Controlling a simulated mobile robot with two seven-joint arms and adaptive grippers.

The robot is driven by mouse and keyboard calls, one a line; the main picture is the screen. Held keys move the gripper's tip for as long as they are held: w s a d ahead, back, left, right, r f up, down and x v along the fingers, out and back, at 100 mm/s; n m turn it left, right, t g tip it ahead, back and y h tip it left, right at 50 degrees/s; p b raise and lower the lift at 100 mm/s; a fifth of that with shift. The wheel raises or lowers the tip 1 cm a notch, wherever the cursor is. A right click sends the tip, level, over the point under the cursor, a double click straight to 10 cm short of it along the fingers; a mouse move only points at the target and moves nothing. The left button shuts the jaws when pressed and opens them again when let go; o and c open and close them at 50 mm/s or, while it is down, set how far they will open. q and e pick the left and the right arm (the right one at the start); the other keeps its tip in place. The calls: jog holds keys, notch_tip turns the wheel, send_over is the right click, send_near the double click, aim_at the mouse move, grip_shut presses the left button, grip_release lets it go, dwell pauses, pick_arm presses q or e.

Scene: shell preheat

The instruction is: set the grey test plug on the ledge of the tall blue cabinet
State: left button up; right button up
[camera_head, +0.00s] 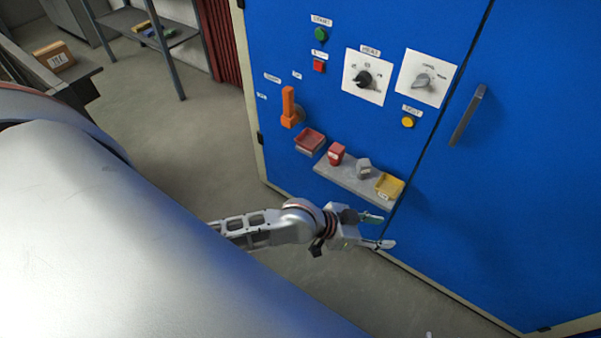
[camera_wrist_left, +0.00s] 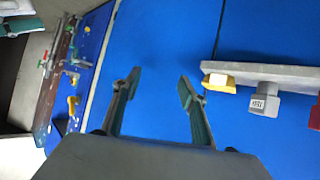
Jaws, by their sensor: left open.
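The tall blue cabinet (camera_head: 370,20) fills the right of the head view. A teal-and-grey part at the wrist view's upper left may be my right gripper (camera_wrist_left: 20,20).
Knobs and buttons sit above. A dark door handle (camera_head: 467,115) stands out at right. The floor at left is open.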

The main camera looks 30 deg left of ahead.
pick_arm(q)
jog(key=s+a+f+n+t+y, duration=0.1)
jog(key=s+a+f+n+y, duration=0.1)
jog(key=s+a, duration=0.5)
jog(key=s+a+f+n+t+y, duration=0.1)
jog(key=s+a+f+y, duration=0.2)
jog(key=s+a, duration=0.4)
jog(key=shift+s+a+f+n+y, duration=0.2)
jog(key=shift+s+f+n+y, duration=0.2)
jog(key=shift+s+f, duration=0.35)
jog(key=shift+w+f, duration=0.1)
jog(key=shift+w, duration=0.1)
